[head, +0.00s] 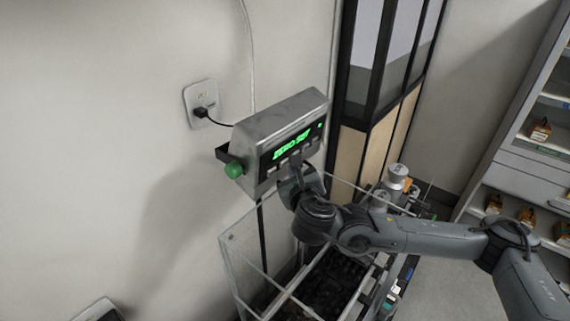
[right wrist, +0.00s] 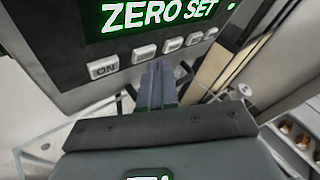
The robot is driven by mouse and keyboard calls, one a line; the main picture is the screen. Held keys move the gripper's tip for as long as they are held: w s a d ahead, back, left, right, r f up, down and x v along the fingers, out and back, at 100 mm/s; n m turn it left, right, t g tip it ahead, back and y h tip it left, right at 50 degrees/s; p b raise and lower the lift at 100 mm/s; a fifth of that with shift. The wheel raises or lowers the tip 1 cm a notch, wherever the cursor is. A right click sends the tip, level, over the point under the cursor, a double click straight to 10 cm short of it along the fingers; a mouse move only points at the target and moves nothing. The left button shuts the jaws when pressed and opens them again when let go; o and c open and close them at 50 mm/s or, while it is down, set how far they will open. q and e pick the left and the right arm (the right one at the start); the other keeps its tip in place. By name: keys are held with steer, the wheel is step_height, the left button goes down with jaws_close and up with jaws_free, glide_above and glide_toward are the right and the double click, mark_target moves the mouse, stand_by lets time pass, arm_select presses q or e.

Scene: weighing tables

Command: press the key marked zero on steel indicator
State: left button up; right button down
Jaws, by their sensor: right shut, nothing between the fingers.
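The steel indicator (head: 270,119) is mounted by the wall in the head view, with a green knob (head: 234,171) at its left side. Its lit green display (head: 292,146) reads "ZERO SET" in the right wrist view (right wrist: 160,15). Below it runs a row of pale keys. The leftmost key (right wrist: 104,68) reads "ON"; the second key (right wrist: 144,53) and those to its right have no legible marks. My right gripper (right wrist: 158,66) is shut and empty, its tips just below the second key. I cannot tell whether they touch the panel. My left gripper is not in view.
A wall socket (head: 202,104) with a black plug is left of the indicator. A clear-sided frame (head: 245,255) and a cluttered bench stand below. A dark-framed glazed partition (head: 372,90) is close on the right, with shelves (head: 525,185) beyond.

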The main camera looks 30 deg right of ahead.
steer(key=shift+s+d, duration=0.1)
steer(key=shift+s, duration=0.15)
steer(key=shift+s+d+f+b, duration=0.15)
steer(key=shift+s+d, duration=0.1)
steer(key=shift+s, duration=0.55)
steer(key=shift+s+d+f+b, duration=0.1)
steer(key=shift+s+d, duration=0.1)
steer(key=shift+s, duration=0.6)
steer(key=shift+s+d+f+b, duration=0.15)
steer(key=shift+s+d, duration=0.1)
steer(key=shift+s, duration=0.55)
